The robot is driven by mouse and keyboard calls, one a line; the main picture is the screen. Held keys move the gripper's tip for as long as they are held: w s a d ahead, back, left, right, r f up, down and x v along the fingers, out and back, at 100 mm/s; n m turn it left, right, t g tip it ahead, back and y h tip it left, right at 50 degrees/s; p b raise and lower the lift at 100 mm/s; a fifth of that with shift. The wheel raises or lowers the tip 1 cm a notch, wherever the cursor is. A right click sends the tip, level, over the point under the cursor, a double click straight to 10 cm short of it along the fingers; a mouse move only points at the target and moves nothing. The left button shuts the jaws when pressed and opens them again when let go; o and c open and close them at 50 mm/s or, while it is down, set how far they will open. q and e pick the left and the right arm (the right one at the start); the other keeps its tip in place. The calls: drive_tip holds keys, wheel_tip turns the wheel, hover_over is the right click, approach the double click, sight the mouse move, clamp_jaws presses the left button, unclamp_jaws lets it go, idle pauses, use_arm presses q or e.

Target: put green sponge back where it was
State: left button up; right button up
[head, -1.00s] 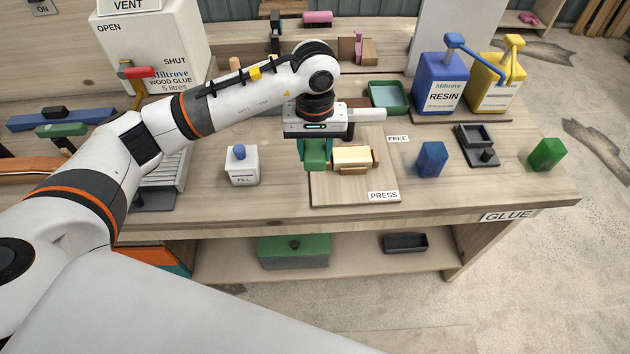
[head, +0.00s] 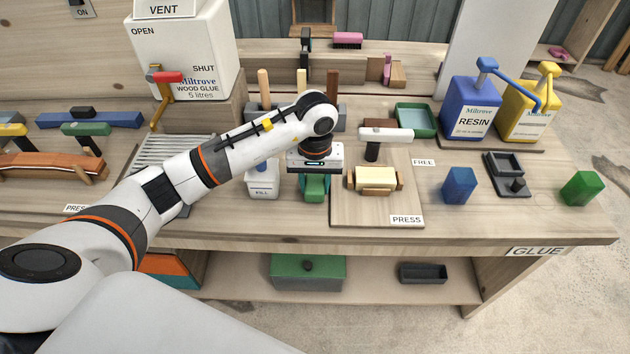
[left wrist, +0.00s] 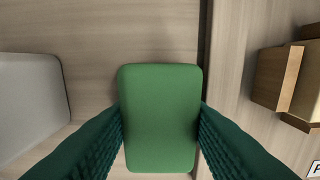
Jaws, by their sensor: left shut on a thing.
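The green sponge (head: 316,187) is a soft-edged green block between the teal fingers of my left gripper (head: 315,178). In the left wrist view the sponge (left wrist: 160,118) fills the middle, with a finger against each side. My left gripper is shut on it. The sponge is over a strip of bench between the white FILL pot (head: 262,180) and the left edge of the PRESS board (head: 370,212). I cannot tell whether its underside touches the bench. My right gripper is not in view.
A cream block in wooden clamps (head: 376,179) sits on the board. A white-topped tool (head: 386,135) stands behind it. A blue block (head: 459,185) and a green block (head: 581,188) stand to the right. The glue container (head: 185,50) is at the back left.

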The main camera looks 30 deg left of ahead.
sight(315, 182)
use_arm(q)
drive_tip(key=shift+f, duration=0.25)
drive_tip(key=shift+f+b, duration=0.2)
drive_tip(key=shift+b, duration=0.1)
drive_tip(key=o, duration=0.6)
drive_tip(key=shift+r, duration=0.1)
drive_tip(key=shift+r+p, duration=0.2)
drive_tip(key=shift+p, duration=0.15)
drive_tip(key=shift+r, duration=0.3)
wheel_tip(315, 182, up, 11)
drive_tip(key=b, duration=0.2)
drive_tip(key=shift+r, duration=0.15)
